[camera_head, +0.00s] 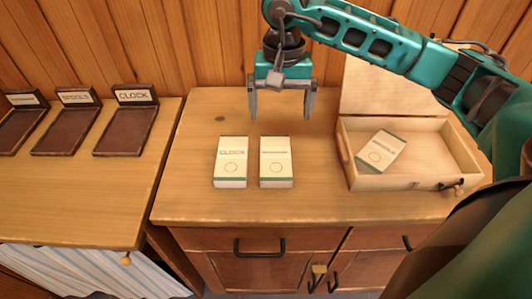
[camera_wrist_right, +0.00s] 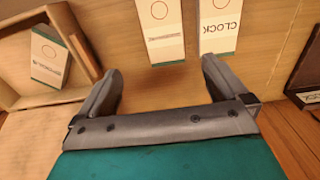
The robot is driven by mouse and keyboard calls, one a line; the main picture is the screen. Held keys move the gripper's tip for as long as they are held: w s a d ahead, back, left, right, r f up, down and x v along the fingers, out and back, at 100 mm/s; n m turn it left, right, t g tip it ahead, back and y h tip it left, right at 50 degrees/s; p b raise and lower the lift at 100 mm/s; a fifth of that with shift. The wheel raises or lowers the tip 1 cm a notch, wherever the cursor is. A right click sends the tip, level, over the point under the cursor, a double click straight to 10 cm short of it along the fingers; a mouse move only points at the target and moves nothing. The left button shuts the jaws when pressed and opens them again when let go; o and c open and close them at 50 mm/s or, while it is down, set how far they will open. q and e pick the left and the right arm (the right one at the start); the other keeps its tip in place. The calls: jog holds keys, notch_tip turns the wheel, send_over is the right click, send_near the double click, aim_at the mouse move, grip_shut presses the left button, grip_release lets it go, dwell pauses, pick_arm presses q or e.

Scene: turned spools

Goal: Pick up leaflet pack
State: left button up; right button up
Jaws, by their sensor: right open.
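Two cream leaflet packs with green edges lie side by side on the wooden cabinet top. The left pack (camera_head: 231,160) reads CLOCK; the right pack (camera_head: 276,160) has smaller lettering that I cannot read. In the right wrist view the CLOCK pack (camera_wrist_right: 220,25) is at the upper right and the other pack (camera_wrist_right: 161,28) is at the top middle. A third pack (camera_head: 380,150) lies tilted inside an open wooden box and shows in the wrist view (camera_wrist_right: 48,55). My right gripper (camera_head: 282,115) is open and empty, behind the two packs. My left gripper is not in view.
The wooden box (camera_head: 410,179) stands at the right with its lid (camera_head: 395,90) raised. Dark trays (camera_head: 125,131) with name plates, one reading CLOCK, stand on a separate surface at the left. A gap divides the two surfaces. The cabinet top around the two packs is clear.

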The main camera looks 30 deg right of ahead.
send_over(275, 154)
jog(key=f, duration=0.4)
jog(key=d+f, duration=0.1)
jog(key=f, duration=0.1)
jog(key=shift+s+f, duration=0.15)
jog(key=shift+f, duration=0.25)
jog(key=shift+a+f, duration=0.25)
jog(key=shift+f, duration=1.15)
jog(key=shift+a+f, duration=0.2)
jog(key=shift+f, duration=1.15)
jog(key=c, duration=1.1)
jog(key=shift+r, duration=0.1)
jog(key=shift+c, duration=0.2)
